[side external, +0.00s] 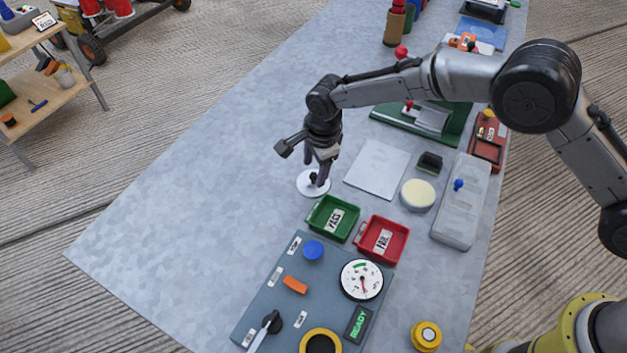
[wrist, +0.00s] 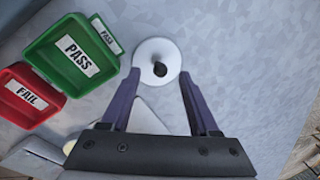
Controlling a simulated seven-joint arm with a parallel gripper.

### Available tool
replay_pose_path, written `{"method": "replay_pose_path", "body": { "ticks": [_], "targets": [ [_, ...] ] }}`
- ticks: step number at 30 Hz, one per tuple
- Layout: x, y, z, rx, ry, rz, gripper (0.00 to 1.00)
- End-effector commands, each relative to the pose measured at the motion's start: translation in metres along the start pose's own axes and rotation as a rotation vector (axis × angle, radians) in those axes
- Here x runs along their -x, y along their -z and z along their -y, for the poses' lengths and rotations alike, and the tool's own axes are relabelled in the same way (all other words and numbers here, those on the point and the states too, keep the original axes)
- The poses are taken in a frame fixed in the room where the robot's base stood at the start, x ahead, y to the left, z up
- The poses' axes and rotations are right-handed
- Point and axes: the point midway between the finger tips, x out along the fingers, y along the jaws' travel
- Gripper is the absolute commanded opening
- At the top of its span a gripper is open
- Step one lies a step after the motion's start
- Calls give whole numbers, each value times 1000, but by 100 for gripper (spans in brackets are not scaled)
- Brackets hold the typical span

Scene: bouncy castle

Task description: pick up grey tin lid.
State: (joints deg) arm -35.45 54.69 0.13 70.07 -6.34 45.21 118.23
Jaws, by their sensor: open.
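The grey tin lid (side external: 306,189) is a pale, round disc with a small dark knob in its middle, lying on the metal-topped table. In the wrist view the lid (wrist: 147,52) lies just beyond my fingertips, with its knob centred between them. My gripper (side external: 318,180) is open and points down over the lid in the side view, partly covering it. I cannot tell whether the fingertips touch the lid.
A green PASS tray (side external: 322,226) and a red FAIL tray (side external: 400,243) stand close to the lid. A white sheet (side external: 377,168) lies to its right. A control panel (side external: 262,300) with a gauge is nearer the front. The table left of the lid is clear.

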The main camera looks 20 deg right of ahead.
Motion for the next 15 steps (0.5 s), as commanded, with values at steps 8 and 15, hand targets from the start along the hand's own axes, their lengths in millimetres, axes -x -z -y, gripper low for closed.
{"method": "replay_pose_path", "body": {
  "ticks": [8,15],
  "targets": [
    [-27,0,1,0,1,0,62],
    [-27,0,1,0,1,1,56]
  ]
}}
